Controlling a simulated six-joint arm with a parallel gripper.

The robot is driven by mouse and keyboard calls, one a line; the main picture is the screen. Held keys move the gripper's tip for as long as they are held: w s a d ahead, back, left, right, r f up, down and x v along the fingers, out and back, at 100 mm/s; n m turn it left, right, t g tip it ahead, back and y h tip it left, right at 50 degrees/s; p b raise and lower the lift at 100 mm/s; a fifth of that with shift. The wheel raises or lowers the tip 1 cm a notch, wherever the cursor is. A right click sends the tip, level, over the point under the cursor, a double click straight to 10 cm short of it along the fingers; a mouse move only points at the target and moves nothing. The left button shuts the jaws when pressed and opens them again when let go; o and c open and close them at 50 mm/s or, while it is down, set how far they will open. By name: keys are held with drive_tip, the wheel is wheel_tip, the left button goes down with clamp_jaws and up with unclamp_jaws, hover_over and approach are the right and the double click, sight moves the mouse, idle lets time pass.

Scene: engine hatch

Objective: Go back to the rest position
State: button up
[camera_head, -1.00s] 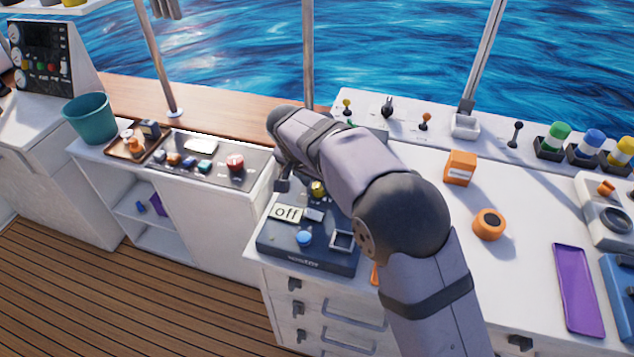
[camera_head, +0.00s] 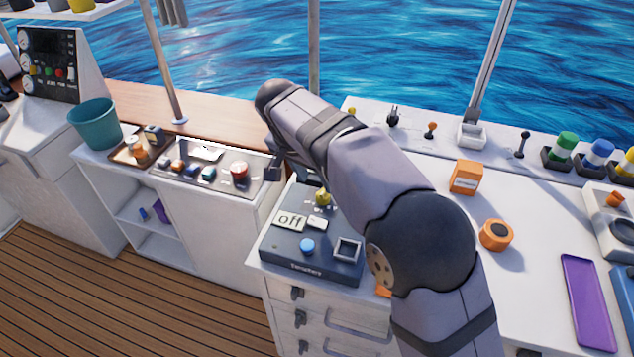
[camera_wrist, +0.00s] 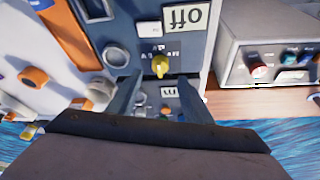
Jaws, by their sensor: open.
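My gripper (camera_wrist: 160,78) is open and empty in the wrist view. Its two fingers reach over a dark blue control box, with a yellow knob (camera_wrist: 160,65) showing between and just beyond the fingertips. No contact with the knob can be made out. In the head view my arm bends over the counter and mostly hides the gripper. The dark control box (camera_head: 285,255) there carries an "off" label (camera_head: 290,221), a blue button (camera_head: 307,246), a square frame and the yellow knob (camera_head: 322,198).
An orange box (camera_head: 466,177), an orange round item (camera_head: 496,235) and a purple tray (camera_head: 588,305) lie on the white counter to the right. A button panel (camera_head: 215,172) and a teal bucket (camera_head: 95,123) stand left. Window posts rise behind.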

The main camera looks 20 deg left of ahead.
idle(0.4)
drive_tip(key=shift+n+g, duration=0.4)
drive_tip(key=shift+g, duration=0.2)
drive_tip(key=d, duration=0.3)
drive_tip(key=d+f, duration=0.1)
drive_tip(key=d, duration=0.2)
drive_tip(key=d+p, duration=0.1)
drive_tip(key=d, duration=0.3)
drive_tip(key=shift+s+f, duration=0.2)
drive_tip(key=s+d+f, duration=0.1)
drive_tip(key=s+d, duration=0.3)
drive_tip(key=d, duration=0.2)
drive_tip(key=s+d+f+n+g+p, duration=0.1)
drive_tip(key=s+d+f, duration=0.1)
drive_tip(key=s+d, duration=0.2)
drive_tip(key=s+d+f+g, duration=0.1)
drive_tip(key=s+d+f, duration=0.1)
drive_tip(key=s+d, duration=0.3)
drive_tip(key=shift+d+f+n+y+p, duration=0.15)
drive_tip(key=shift+d+n, duration=0.05)
drive_tip(key=shift+d, duration=1)
drive_tip(key=shift+d+f+n+y+p, duration=0.1)
drive_tip(key=shift+d+n+y+p, duration=0.1)
drive_tip(key=shift+d, duration=0.95)
drive_tip(key=s+d+f+g, duration=0.1)
drive_tip(key=s+d+f, duration=0.2)
drive_tip(key=s, duration=0.5)
drive_tip(key=shift+s+d, duration=0.15)
drive_tip(key=shift+d, duration=0.25)
